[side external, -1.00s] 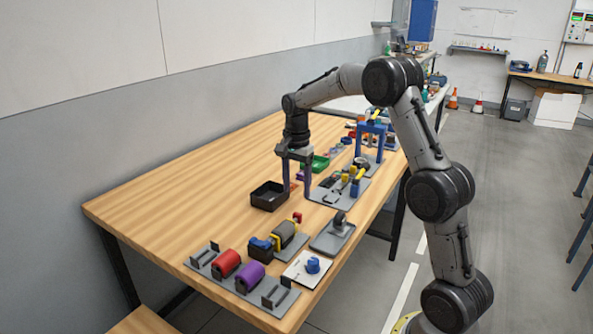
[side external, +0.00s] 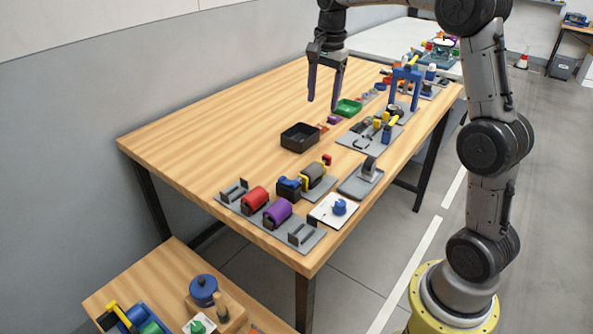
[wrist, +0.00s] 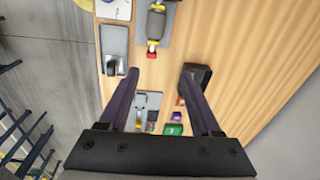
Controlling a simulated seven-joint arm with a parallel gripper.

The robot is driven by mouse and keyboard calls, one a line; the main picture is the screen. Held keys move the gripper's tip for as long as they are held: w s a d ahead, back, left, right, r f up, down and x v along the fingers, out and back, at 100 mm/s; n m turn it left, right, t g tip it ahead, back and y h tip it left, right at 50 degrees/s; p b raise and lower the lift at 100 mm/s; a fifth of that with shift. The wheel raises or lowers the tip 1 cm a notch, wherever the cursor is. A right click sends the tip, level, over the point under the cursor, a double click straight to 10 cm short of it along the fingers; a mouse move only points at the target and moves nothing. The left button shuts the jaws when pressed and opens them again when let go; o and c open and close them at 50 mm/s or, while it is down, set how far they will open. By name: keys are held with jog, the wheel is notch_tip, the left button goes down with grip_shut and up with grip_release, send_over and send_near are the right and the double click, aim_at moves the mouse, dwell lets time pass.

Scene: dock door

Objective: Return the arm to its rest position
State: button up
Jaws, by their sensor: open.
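My gripper (side external: 323,106) hangs above the wooden table (side external: 215,120), fingers pointing down, behind the black tray (side external: 300,137) in the side view. Its two fingers are apart with nothing between them. The fingers also show in the wrist view (wrist: 160,80), spread over the table, with the black tray (wrist: 197,76) beside the right finger. My arm is raised and bent over the table's right side.
A green tray (side external: 348,107) and a blue frame (side external: 405,86) stand farther back. A lower bench (side external: 170,280) holds more parts. The table's left side is clear.

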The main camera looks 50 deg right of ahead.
jog(key=s+a+r+n+t, duration=0.3)
jog(key=s+a+r+n, duration=0.3)
jog(key=s+a, duration=0.6)
jog(key=s+a+f+n, duration=0.2)
jog(key=s+f+n, duration=0.2)
jog(key=s, duration=0.3)
jog(key=s+a+f+n+t, duration=0.1)
jog(key=s+f+n, duration=0.3)
jog(key=s+n, duration=0.3)
jog(key=shift+s+a, duration=0.15)
jog(key=shift+a, duration=0.2)
